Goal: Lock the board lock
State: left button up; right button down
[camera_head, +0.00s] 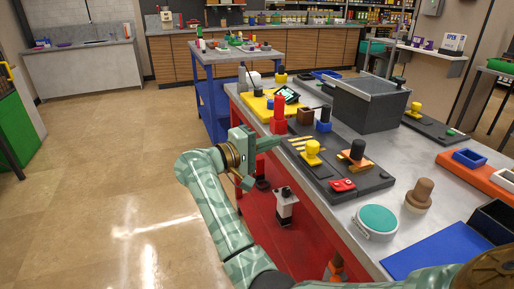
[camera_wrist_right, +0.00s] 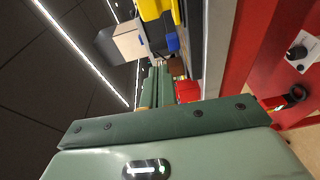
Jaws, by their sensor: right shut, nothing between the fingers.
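A dark board (camera_head: 325,178) lies flat on the grey bench top. It carries a yellow knob (camera_head: 312,153), a black knob on an orange base (camera_head: 357,153), a red piece (camera_head: 342,186) and several yellow strips. I cannot tell for sure which part is the board lock. My right gripper (camera_head: 279,141) is shut and empty at the bench's left edge, its fingers pointing right toward the board's far left corner, close to the red cylinder's base. In the right wrist view its green fingers (camera_wrist_right: 158,88) are together. My left gripper is not in view.
A red cylinder (camera_head: 278,108), a brown block (camera_head: 305,116) and a blue-based black knob (camera_head: 324,122) stand just beyond the board. A grey bin (camera_head: 370,105) stands behind. A teal-topped round container (camera_head: 377,220) and a brown knob (camera_head: 420,193) stand nearer.

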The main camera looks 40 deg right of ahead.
aim_at(312, 151)
jog(key=shift+s+d+f, duration=0.1)
jog(key=shift+s+d, duration=1.9)
jog(key=shift+s, duration=0.1)
